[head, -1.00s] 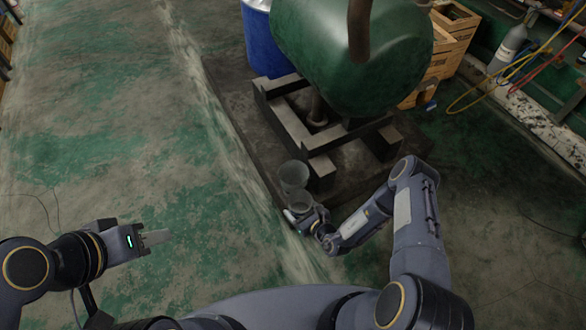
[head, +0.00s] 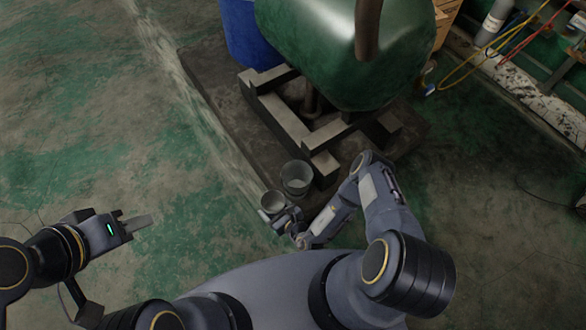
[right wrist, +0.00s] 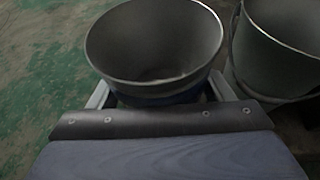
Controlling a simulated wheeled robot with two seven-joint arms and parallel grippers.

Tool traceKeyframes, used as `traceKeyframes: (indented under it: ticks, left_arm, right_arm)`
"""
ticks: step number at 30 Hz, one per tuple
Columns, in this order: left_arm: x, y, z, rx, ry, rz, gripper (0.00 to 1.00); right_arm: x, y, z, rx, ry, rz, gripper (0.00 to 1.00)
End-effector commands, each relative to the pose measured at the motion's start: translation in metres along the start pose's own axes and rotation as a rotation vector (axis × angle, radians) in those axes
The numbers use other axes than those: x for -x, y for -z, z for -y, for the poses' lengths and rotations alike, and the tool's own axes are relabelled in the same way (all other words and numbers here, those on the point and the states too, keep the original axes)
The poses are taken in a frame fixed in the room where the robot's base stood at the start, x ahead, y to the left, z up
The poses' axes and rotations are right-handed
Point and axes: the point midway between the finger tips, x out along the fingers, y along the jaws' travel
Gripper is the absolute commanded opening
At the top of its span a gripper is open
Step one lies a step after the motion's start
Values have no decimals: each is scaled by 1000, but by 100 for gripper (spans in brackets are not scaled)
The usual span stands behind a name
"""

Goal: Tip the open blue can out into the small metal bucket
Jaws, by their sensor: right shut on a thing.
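The open blue can (head: 272,200) is held by my right gripper (head: 273,213), in front and to the left of the bucket in the head view. In the right wrist view the can (right wrist: 155,45) shows its wide grey open mouth and a strip of blue below, between the fingers. It looks upright. The small metal bucket (head: 296,178) stands close beside it near the dark base; part of it shows at the right of the wrist view (right wrist: 275,55). My left gripper (head: 133,222) is far left, away from both; its jaw gap is unclear.
A large green tank (head: 345,50) on a block frame (head: 275,115) stands on a dark base behind the bucket. A blue drum (head: 250,35) is behind it. Hoses (head: 500,55) and a gas cylinder (head: 492,22) are at upper right. The left floor is clear.

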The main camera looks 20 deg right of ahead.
Motion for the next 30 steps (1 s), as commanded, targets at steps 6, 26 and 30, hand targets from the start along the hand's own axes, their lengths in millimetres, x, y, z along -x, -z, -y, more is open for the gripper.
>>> traceKeyframes:
  ticks: [6,26,30]
  left_arm:
    - [0,0,0,0,0,0,36]
    - [-9,-5,4,0,0,0,36]
    - [7,3,-3,0,0,1,36]
  right_arm:
    - [0,-1,1,-4,-1,1,43]
    - [2,-16,16,-278,-114,-77,43]
    - [14,-49,22,-359,-147,-98,43]
